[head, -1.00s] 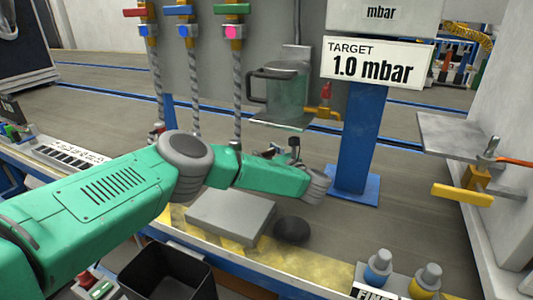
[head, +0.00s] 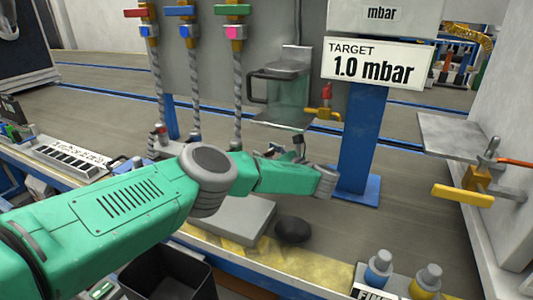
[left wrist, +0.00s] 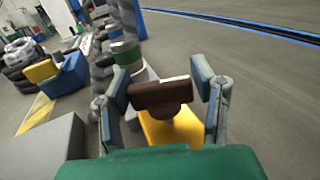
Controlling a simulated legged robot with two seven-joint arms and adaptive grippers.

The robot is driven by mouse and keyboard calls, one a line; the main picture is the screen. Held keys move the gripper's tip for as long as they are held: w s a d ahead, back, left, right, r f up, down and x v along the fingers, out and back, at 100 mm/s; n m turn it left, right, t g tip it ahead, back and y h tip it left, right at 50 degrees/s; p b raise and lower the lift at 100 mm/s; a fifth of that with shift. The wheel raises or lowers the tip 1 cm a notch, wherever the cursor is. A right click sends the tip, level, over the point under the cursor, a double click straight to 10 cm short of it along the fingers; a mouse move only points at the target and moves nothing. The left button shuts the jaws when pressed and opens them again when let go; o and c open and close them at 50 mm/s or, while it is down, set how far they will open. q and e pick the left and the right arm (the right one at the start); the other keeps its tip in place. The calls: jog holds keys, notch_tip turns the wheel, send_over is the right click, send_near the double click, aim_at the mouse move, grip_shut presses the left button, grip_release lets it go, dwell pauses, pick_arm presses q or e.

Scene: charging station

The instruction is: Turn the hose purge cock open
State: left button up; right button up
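The purge cock shows in the left wrist view as a dark brown bar handle (left wrist: 160,93) on a yellow body (left wrist: 175,138). My left gripper (left wrist: 162,88) is open, with one finger on each side of the handle. Gaps show between the fingers and the handle's ends. In the head view my left gripper (head: 275,153) is partly hidden behind my green forearm, near the lower end of the right-hand hose (head: 237,95). I cannot make out the cock there. My right gripper is in neither current view.
A grey block (head: 232,218) and a black round knob (head: 293,230) sit below my forearm. A clear jug (head: 282,90) and a red-handled tap (head: 325,105) stand behind. The blue post (head: 362,145) rises right of my wrist. A black bin (head: 165,275) is in front.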

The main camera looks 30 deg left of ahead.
pick_arm(q)
jog(key=shift+o, duration=1)
jog(key=shift+d, duration=0.1)
jog(key=shift+d, duration=0.15)
jog(key=v, duration=1.1)
jog(key=shift+d, duration=0.35)
